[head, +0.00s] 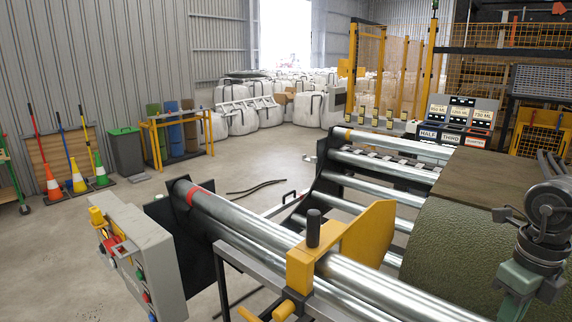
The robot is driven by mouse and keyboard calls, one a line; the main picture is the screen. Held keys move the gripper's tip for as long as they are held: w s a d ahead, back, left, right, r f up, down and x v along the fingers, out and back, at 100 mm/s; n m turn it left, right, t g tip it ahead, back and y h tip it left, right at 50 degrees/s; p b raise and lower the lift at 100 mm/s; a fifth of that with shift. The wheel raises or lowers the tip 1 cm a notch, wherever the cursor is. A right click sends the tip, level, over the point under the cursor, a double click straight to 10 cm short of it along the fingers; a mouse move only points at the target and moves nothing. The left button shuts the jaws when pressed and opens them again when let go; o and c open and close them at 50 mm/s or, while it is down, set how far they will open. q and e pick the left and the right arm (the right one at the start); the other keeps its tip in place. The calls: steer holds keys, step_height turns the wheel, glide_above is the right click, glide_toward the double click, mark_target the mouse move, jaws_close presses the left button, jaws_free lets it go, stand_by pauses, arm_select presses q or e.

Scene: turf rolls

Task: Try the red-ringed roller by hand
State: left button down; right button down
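The red-ringed roller (240,220) is a shiny metal roller with a red band near its left end. It runs from the dark end plate at left toward the lower right of the head view, in the machine's near frame. A yellow bracket with a black knob (314,228) stands over its middle and hides part of it. My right arm is at the right edge, over the green turf roll (450,250), well apart from the red-ringed roller. Its dark end part (508,214) is too small and cluttered to tell open from shut. My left gripper is out of view.
A grey control box (140,255) with a red button and yellow knob stands left of the roller. Several more metal rollers (385,165) lie behind, one with an orange band. Boxes marked HALF and THIRD (445,135) stand at the back. The concrete floor at left is mostly clear.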

steer(key=shift+s+a+f+b, duration=0.35)
steer(key=shift+s, duration=0.15)
steer(key=shift+s+a+f+b, duration=0.3)
steer(key=shift+s, duration=0.15)
steer(key=shift+r, duration=0.15)
steer(key=shift+r+p, duration=0.4)
steer(key=shift+r, duration=0.2)
step_height(320, 180, up, 2)
steer(key=shift+s+r+p, duration=0.1)
steer(key=shift+r+p, duration=0.15)
steer(key=shift+p, duration=0.2)
steer(key=shift+w+r, duration=0.1)
steer(key=shift+w, duration=0.1)
stand_by(0.4)
